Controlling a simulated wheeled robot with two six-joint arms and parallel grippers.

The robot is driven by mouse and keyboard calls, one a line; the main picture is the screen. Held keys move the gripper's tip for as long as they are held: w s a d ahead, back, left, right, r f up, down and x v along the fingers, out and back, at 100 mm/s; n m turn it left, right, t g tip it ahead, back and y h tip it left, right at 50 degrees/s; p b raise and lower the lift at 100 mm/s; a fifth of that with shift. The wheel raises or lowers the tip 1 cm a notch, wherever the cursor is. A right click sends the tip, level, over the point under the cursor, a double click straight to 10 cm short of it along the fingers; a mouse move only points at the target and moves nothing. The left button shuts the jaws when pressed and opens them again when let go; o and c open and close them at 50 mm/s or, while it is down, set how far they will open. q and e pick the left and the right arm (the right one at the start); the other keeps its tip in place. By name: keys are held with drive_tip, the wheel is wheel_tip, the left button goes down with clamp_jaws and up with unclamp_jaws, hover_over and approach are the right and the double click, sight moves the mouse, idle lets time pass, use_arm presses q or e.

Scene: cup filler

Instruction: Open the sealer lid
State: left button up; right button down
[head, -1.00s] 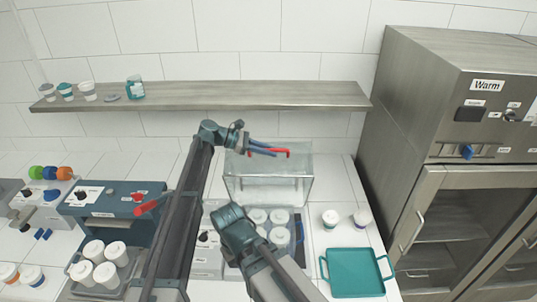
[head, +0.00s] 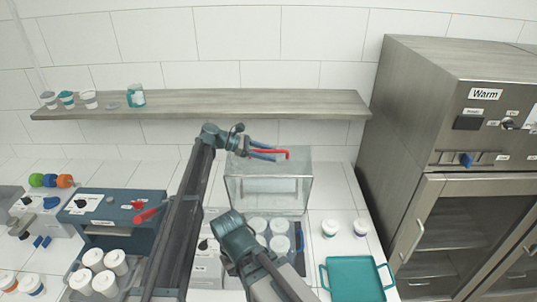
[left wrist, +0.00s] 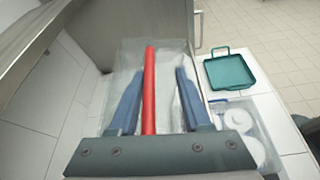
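A clear, box-shaped cover (head: 240,195), which I take as the sealer lid, stands behind a tray of white cups. A red bar (head: 284,153) is at its upper edge, and it also shows in the left wrist view (left wrist: 149,85). My left gripper (head: 268,153) is above the cover. In the left wrist view its two blue fingers (left wrist: 155,82) stand apart, one on each side of the red bar, with gaps visible. Whether the fingers touch the bar elsewhere is unclear. My right arm comes in from the bottom, but its gripper does not show.
A teal tray (head: 352,280) lies at front right, with two cups (head: 330,227) behind it. A steel warming cabinet (head: 450,130) stands at the right. A wall shelf (head: 230,104) runs above the counter. A blue machine (head: 120,210) and white cups stand at the left.

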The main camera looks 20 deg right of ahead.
use_arm(q)
drive_tip(key=p+v, duration=0.5)
drive_tip(key=v, duration=0.8)
drive_tip(key=shift+a+r, duration=0.1)
drive_tip(key=shift+a, duration=0.3)
